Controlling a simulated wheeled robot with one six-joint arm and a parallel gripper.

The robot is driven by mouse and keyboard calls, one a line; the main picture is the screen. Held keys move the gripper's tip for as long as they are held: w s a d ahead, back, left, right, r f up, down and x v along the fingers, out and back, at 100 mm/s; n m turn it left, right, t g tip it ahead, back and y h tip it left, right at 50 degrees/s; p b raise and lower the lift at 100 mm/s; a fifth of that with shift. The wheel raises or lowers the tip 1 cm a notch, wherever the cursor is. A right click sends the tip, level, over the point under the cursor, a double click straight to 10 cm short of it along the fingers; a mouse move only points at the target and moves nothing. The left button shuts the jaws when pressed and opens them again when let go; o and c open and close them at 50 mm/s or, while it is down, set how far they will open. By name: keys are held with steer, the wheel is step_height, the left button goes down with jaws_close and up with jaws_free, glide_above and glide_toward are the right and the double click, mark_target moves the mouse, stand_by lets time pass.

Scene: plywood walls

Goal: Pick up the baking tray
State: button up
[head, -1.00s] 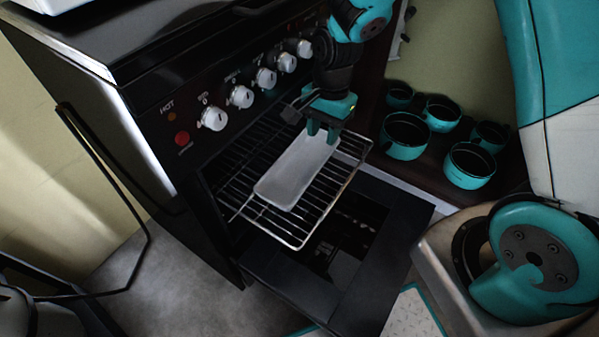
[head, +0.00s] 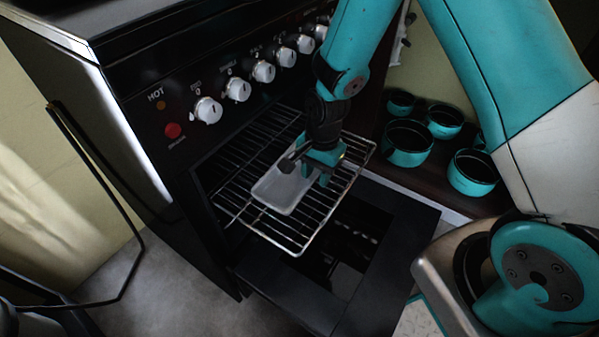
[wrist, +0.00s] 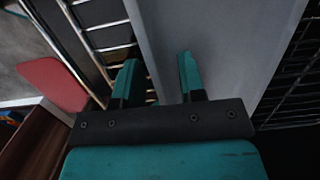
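The baking tray (head: 277,190) is a pale grey, shallow rectangular tray. It lies on the oven's pulled-out wire rack (head: 297,240). My gripper (head: 318,179) is over the tray's right side in the head view, and the arm hides part of the tray. In the wrist view, the tray (wrist: 222,40) fills the upper middle. The two teal fingers of my gripper (wrist: 158,76) stand apart there, with the tray's left edge running between them. One finger is over the rack side and the other is over the tray. Whether they touch the tray is not clear.
The oven door (head: 375,290) is open below the rack. White knobs (head: 263,71) line the oven front above. Several teal pots (head: 408,142) stand on a dark shelf at the right. A dark bent rail (head: 95,175) is at the left.

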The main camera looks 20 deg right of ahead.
steer(key=shift+r, duration=0.1)
jaws_close()
